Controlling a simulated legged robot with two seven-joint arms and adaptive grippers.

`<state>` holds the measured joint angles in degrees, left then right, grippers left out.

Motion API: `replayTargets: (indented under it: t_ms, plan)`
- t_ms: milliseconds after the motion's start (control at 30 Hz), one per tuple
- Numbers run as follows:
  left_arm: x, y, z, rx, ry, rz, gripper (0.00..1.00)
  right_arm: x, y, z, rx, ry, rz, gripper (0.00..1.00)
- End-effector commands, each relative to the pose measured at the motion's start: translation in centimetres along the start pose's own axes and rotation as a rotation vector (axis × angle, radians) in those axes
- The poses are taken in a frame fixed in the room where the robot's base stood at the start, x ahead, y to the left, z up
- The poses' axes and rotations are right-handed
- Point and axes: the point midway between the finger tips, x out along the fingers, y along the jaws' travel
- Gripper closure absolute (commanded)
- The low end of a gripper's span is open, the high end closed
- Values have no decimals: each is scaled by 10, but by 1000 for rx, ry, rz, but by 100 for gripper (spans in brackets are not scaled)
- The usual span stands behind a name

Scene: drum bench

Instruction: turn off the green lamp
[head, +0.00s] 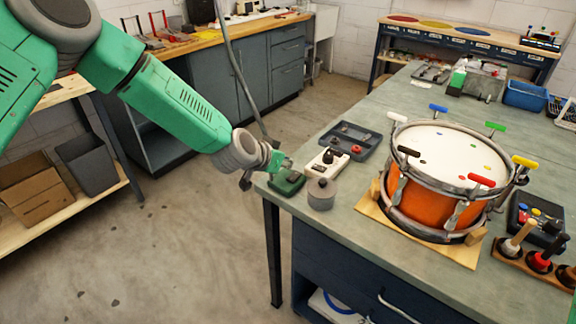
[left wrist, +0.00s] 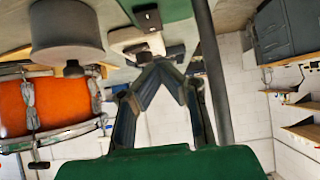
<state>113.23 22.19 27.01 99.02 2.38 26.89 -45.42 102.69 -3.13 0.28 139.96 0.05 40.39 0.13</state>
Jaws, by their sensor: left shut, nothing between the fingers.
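The green lamp has a green base (head: 287,183) at the near left corner of the bench. A grey curved neck (head: 236,62) runs up from near it and out of the top of the head view; the lamp's head is out of view. My left gripper (head: 284,166) is shut and empty, close above the base and partly covering it. Whether it touches the base cannot be told. In the left wrist view the shut fingertips (left wrist: 159,66) meet below the green base (left wrist: 182,12), with the neck (left wrist: 213,75) to their right. My right gripper is not in view.
A grey lidded pot (head: 321,194) stands right beside the base. A white box with a black knob (head: 327,161) and a dark tray (head: 354,138) lie behind. An orange drum (head: 423,208) on a wooden stand fills the bench middle. Open floor lies left.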

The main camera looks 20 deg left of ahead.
Motion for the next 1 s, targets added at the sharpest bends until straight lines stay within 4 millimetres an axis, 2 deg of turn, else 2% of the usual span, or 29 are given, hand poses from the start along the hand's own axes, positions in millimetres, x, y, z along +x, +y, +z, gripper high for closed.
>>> replayTargets:
  t_ms: [33, 200, 400, 533, 867, 1000]
  plan:
    - [-14, 0, 3, -1, -2, 1, 100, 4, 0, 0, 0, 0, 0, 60]
    - [-49, -1, 4, -1, -3, 0, 100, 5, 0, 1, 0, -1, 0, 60]
    - [-76, -1, 4, -3, -3, 0, 100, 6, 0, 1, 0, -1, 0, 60]
    - [-83, -1, 5, -2, -4, -1, 100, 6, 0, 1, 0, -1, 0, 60]
    - [-84, -1, 5, -2, -4, 0, 100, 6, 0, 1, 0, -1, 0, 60]
    - [-90, 14, 10, 4, -2, 8, 100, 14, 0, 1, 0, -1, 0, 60]
